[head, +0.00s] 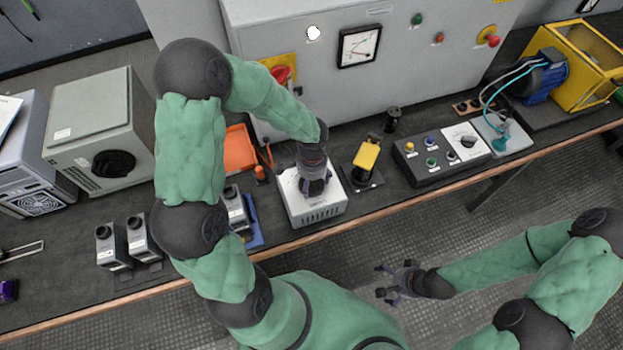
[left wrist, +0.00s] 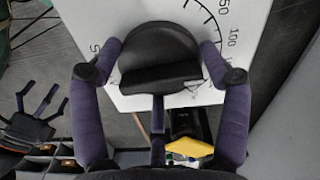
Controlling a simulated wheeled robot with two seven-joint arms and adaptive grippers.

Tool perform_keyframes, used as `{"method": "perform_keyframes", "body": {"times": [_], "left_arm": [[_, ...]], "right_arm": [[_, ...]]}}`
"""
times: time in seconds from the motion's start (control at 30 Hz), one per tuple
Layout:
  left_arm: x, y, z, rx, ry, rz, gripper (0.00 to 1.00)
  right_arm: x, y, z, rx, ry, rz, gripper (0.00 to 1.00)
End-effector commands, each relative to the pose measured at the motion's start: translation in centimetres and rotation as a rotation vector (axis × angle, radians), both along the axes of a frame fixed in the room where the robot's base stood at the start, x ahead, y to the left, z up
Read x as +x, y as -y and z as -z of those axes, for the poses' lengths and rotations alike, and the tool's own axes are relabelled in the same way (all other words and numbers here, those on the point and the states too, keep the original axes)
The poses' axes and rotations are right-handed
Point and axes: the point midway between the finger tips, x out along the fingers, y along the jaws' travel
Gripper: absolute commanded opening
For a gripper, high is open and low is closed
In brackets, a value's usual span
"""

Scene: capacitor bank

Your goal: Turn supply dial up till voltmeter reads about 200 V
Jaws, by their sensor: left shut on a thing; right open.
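The supply is a white box (head: 328,212) on the bench, and its top also shows in the left wrist view (left wrist: 268,20). Its black dial (left wrist: 160,58) sits on a printed scale with marks such as 100. My left gripper (head: 313,186) points down over the box; in the left wrist view my left gripper (left wrist: 158,62) is shut around the dial's sides. The voltmeter (head: 359,46) is a square white gauge on the grey cabinet; its needle is too small to read surely. My right gripper (head: 392,283) is open and empty in front of the bench.
A yellow-topped device (head: 367,157) stands just right of the supply. A dark control box (head: 440,150) with coloured buttons is further right. An orange tray (head: 239,150) lies behind to the left. The grey cabinet (head: 390,85) closes off the back.

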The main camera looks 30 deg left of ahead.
Motion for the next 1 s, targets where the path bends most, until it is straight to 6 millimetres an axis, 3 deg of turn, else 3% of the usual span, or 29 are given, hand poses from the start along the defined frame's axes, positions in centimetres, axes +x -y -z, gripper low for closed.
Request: {"method": "perform_keyframes", "body": {"times": [0.03, 0.63, 0.67, 0.73, 1.0], "left_arm": [[0.66, -0.04, -0.39, -0.002, 0.019, 0.015, 0.44], [0.76, 0.0, -0.36, -0.001, 0.021, 0.068, 0.44], [0.76, 0.0, -0.36, -0.001, 0.021, 0.068, 0.79], [0.75, -0.01, -0.37, -0.001, 0.021, 0.067, 0.99], [0.38, 0.01, -0.19, -0.001, 0.01, 0.068, 0.99]], "right_arm": [[0.0, 0.0, -0.18, 0.0, 0.0, 0.0, 0.99], [-0.01, -0.01, -0.34, 0.0, 0.0, 0.0, 0.99], [-0.01, 0.0, -0.34, 0.0, 0.0, 0.0, 0.99], [-0.01, 0.0, -0.34, 0.0, 0.0, 0.0, 0.99], [0.0, 0.0, -0.34, 0.0, 0.0, 0.0, 0.99]]}}
